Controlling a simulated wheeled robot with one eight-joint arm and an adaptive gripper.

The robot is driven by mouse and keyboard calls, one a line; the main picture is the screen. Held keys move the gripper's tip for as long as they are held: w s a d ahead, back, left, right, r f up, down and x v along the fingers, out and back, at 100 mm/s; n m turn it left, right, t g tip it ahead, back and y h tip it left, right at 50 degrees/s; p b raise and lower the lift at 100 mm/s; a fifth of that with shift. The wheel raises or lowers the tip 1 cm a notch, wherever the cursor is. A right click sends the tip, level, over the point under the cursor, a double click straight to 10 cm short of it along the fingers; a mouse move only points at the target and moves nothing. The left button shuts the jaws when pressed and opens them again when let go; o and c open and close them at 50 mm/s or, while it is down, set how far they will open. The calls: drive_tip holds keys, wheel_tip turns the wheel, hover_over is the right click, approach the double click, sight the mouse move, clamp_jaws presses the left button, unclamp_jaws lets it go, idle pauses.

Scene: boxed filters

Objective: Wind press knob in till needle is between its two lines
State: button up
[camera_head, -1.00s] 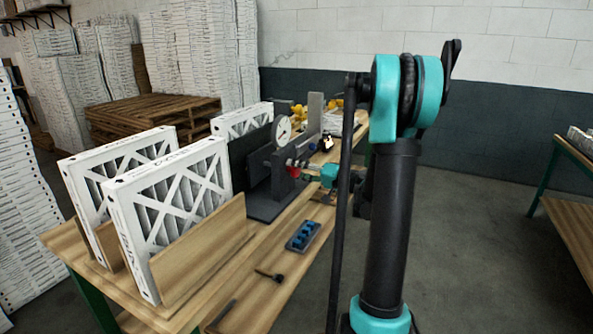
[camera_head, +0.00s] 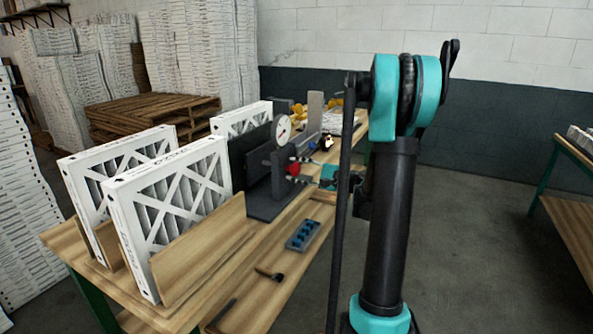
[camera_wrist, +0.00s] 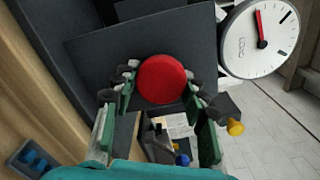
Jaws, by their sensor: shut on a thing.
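The red round press knob (camera_wrist: 161,79) faces me in the wrist view, with my gripper's (camera_wrist: 160,84) two fingers on either side of it, shut on its rim. In the head view the knob (camera_head: 293,169) shows at the front of the dark grey press (camera_head: 266,200), with my gripper (camera_head: 308,172) at it, partly behind my arm. The dial (camera_head: 283,128) is too small to read in the head view.
White framed filters (camera_head: 170,205) stand in wooden holders on the bench (camera_head: 225,285) at left. A grey tray with blue pieces (camera_head: 303,235) and a small dark tool (camera_head: 269,273) lie in front of the press. Yellow and blue-ended parts show below the knob in the wrist view.

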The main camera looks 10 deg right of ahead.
drive_tip(key=m, duration=0.4)
drive_tip(key=shift+f+m, duration=0.15)
drive_tip(key=shift+m, duration=0.15)
drive_tip(key=m, duration=0.4)
drive_tip(key=shift+s+m, duration=0.15)
drive_tip(key=shift+m, duration=0.25)
drive_tip(key=shift+a, duration=0.1)
drive_tip(key=o, duration=1.1)
drive_tip(key=shift+o, duration=0.2)
drive_tip(key=v, duration=1.2)
